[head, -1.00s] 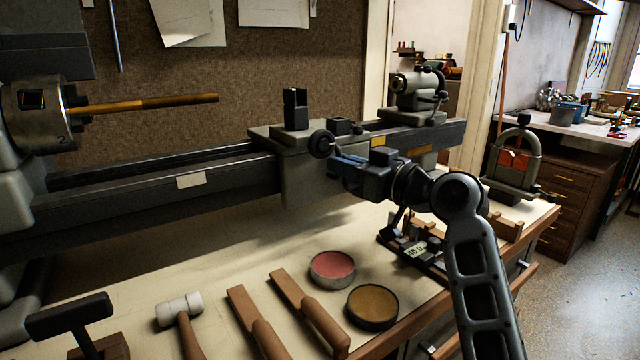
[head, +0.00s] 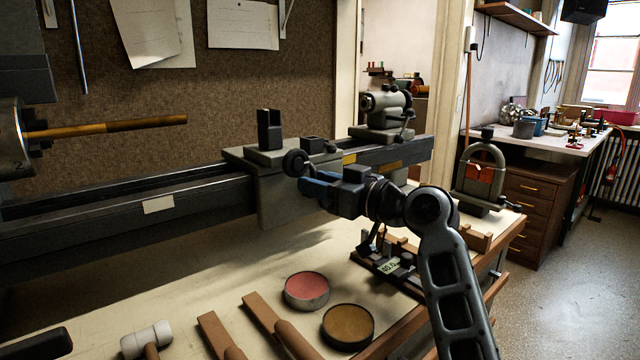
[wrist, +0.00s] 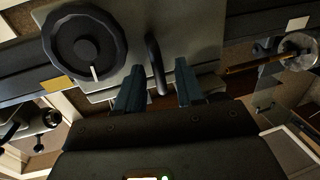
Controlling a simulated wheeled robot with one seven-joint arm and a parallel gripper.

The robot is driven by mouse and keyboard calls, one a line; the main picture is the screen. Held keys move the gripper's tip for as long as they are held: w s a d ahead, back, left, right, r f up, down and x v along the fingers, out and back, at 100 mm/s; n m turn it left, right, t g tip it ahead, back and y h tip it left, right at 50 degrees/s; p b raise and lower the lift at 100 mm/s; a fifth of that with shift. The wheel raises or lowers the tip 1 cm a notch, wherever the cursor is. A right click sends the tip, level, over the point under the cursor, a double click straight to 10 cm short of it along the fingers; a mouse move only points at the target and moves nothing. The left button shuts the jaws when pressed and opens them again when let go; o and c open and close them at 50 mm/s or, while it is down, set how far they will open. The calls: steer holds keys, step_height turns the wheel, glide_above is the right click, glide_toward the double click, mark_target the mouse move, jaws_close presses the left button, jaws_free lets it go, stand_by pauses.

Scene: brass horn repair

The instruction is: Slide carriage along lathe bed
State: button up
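The lathe bed (head: 110,213) runs across the back of the bench in the head view. The grey carriage (head: 285,208) straddles it right of the middle, left of the tailstock (head: 385,108). The carriage has a dark round handwheel (head: 295,162) on its front, which shows large in the wrist view (wrist: 85,47). A dark curved handle (wrist: 154,65) stands beside the wheel. My gripper (head: 312,188) is at the carriage front, just right of and below the handwheel. In the wrist view its two blue fingers (wrist: 160,92) are apart, with the handle's lower end between them. I cannot tell whether they touch it.
The chuck (head: 14,140) at far left holds a brown rod (head: 110,128). Below the bed lie a red tin (head: 306,292), a brown tin (head: 348,326), a white-headed mallet (head: 146,340) and wooden-handled tools. A small rack with a numbered label (head: 388,267) sits under my arm.

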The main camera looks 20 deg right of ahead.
steer(key=v, duration=0.7)
steer(key=shift+s+d, duration=0.15)
steer(key=shift+s, duration=0.25)
